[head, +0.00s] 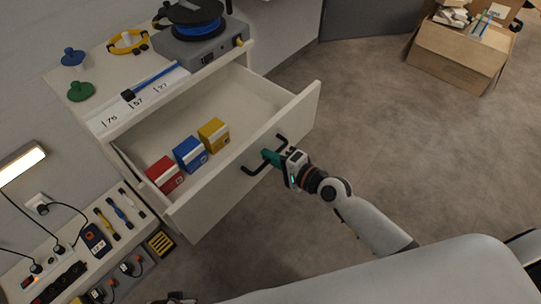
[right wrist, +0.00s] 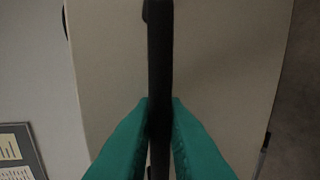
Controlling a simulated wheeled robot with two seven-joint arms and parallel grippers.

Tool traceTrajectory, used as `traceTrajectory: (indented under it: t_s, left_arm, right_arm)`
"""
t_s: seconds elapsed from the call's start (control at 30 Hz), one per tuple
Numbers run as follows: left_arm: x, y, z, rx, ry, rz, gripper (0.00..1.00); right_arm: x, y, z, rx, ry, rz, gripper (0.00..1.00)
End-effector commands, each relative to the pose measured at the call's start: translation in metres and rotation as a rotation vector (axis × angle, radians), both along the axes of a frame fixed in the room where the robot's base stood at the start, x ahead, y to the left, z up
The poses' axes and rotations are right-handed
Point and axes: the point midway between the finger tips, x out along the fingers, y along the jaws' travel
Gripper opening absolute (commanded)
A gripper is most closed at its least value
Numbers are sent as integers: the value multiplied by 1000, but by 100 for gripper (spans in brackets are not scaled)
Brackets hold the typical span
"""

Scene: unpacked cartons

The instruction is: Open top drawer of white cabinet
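The white cabinet (head: 98,118) stands at the left in the head view. Its top drawer (head: 222,196) is pulled well out, with its inside showing. The black bar handle (head: 254,170) is on the drawer front. My right gripper (head: 268,156) is at the handle. In the right wrist view the black handle bar (right wrist: 160,60) runs between my green fingers (right wrist: 160,125), which close on it from both sides. The drawer front (right wrist: 225,60) fills most of that view behind the bar. My left gripper is not in view.
Red (head: 165,174), blue (head: 190,154) and yellow (head: 214,135) boxes lie in the drawer. A cable reel device (head: 200,40) sits on the cabinet top. A low shelf with tools (head: 75,245) is at lower left. An open carton (head: 458,55) stands at top right. Carpet (head: 400,140) at right is clear.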

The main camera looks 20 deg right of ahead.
Motion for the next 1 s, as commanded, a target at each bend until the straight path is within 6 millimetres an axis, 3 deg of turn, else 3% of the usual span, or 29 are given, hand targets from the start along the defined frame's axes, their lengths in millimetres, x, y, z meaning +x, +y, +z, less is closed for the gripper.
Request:
traceTrajectory:
  t_s: [0.1,0.47,0.8,1.0]
  left_arm:
    - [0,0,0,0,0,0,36]
    - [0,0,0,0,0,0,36]
    - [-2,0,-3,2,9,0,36]
    - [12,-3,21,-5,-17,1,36]
  right_arm:
    - [0,0,0,0,0,-1,29]
    - [-5,-4,1,-1,1,-1,29]
    - [-59,-40,12,-5,4,3,29]
    - [-86,-59,19,-4,2,1,29]
